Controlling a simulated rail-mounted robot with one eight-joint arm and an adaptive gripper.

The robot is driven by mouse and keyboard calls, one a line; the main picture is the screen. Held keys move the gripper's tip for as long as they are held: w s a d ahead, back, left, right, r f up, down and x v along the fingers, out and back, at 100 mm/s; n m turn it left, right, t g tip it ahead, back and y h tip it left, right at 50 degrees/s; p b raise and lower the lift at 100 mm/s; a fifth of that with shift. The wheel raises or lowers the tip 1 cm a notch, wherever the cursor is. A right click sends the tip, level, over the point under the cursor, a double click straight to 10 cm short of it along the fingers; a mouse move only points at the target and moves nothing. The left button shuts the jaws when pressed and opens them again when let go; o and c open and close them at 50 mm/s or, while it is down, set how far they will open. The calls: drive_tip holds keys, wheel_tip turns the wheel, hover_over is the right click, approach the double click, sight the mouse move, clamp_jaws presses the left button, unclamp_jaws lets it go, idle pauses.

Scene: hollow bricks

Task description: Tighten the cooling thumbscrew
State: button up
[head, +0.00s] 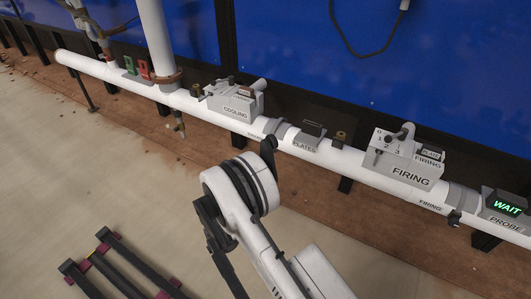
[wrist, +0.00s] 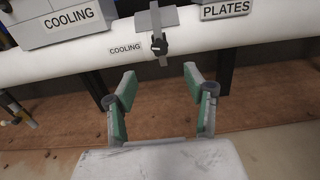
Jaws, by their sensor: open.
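The cooling thumbscrew (wrist: 159,44) is a small dark knob on a grey clamp band around the white pipe in the wrist view. It sits right of the small COOLING label and between the COOLING and PLATES boxes. My gripper (wrist: 160,82) is open and empty, its green-padded fingers spread below the thumbscrew in the picture and apart from it. In the head view the clamp (head: 273,126) shows on the pipe just beyond my arm. My arm covers most of my gripper there, and I cannot clearly make out the thumbscrew.
The white pipe (head: 339,159) carries the COOLING box (head: 236,106), the PLATES box (head: 305,143), the FIRING box (head: 402,168) and a PROBE display (head: 503,203) reading WAIT. Black posts support the pipe. A dark rack (head: 118,264) lies on the floor at lower left.

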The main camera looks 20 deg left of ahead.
sight(266, 148)
drive_tip(key=w+b, duration=0.1)
drive_tip(key=w, duration=0.3)
drive_tip(key=w+d+b, duration=0.1)
drive_tip(key=w, duration=0.4)
drive_tip(key=w+d+b, duration=0.1)
drive_tip(key=w, duration=0.3)
drive_tip(key=shift+w+d+f+b, duration=0.1)
drive_tip(key=shift+w+d+b, duration=0.15)
drive_tip(key=shift+b, duration=0.1)
drive_tip(key=c, duration=1.1)
drive_tip(key=shift+c, duration=0.2)
